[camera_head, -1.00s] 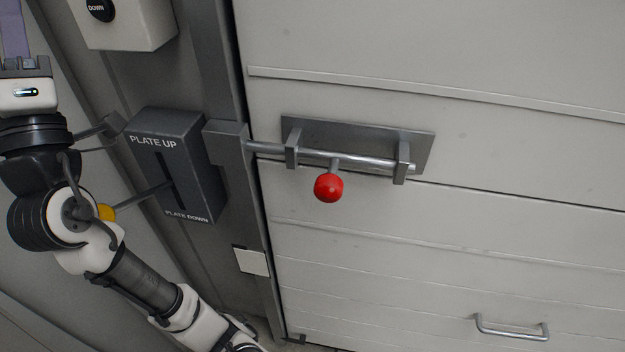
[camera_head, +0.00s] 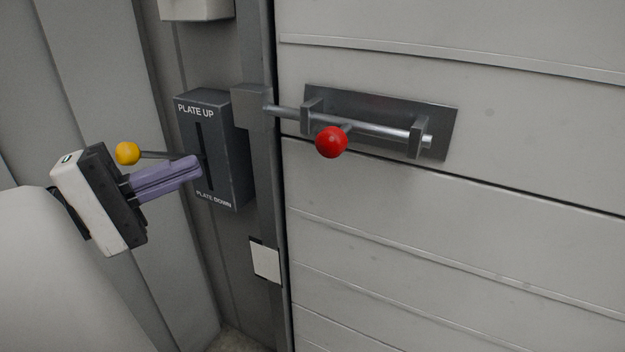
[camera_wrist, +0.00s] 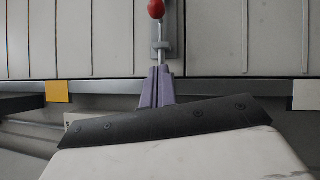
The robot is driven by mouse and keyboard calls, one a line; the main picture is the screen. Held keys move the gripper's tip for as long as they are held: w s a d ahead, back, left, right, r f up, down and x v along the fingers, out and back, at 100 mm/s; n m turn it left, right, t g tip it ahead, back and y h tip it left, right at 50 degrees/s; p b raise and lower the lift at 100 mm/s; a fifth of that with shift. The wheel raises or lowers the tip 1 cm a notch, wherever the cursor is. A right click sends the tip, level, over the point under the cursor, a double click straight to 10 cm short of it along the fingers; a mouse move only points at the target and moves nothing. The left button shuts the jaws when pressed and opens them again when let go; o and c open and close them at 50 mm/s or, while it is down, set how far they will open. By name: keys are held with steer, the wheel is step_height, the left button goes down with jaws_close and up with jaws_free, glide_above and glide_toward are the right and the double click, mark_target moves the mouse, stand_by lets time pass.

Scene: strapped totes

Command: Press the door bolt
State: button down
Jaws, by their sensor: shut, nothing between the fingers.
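The door bolt (camera_head: 375,128) is a metal rod on a dark plate (camera_head: 430,112), fixed to the pale door. Its red ball knob (camera_head: 331,142) sticks out in front of the rod. The rod's left end reaches the dark keeper block (camera_head: 252,105) on the door frame. In the wrist view the red knob (camera_wrist: 156,9) is at the top, beyond my fingertips. My gripper (camera_head: 198,164) has its purple fingers together and empty. It is left of the knob and apart from it, in front of the lever box in the picture.
The dark lever box (camera_head: 232,165), marked PLATE UP and PLATE DOWN, has a lever with a yellow ball (camera_head: 128,153) close behind my gripper. A white box (camera_head: 195,8) is above. A pale label (camera_head: 265,260) is on the frame. The door front is clear.

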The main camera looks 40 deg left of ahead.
steer(key=shift+s+d+f, duration=0.3)
steer(key=b, duration=0.1)
glide_toward(336, 133)
steer(key=w+a+f, duration=0.2)
steer(key=w+a, duration=0.2)
steer(key=shift+w+d+r+b, duration=0.2)
steer(key=shift+w+d, duration=0.15)
steer(key=shift+d, duration=0.25)
steer(key=shift+w+d+r+b, duration=0.1)
steer(key=shift+w+d+r, duration=0.15)
steer(key=shift+d, duration=0.3)
steer(key=shift+w+d+r+b, duration=0.15)
steer(key=shift+w+d, duration=0.25)
steer(key=shift+d, duration=0.2)
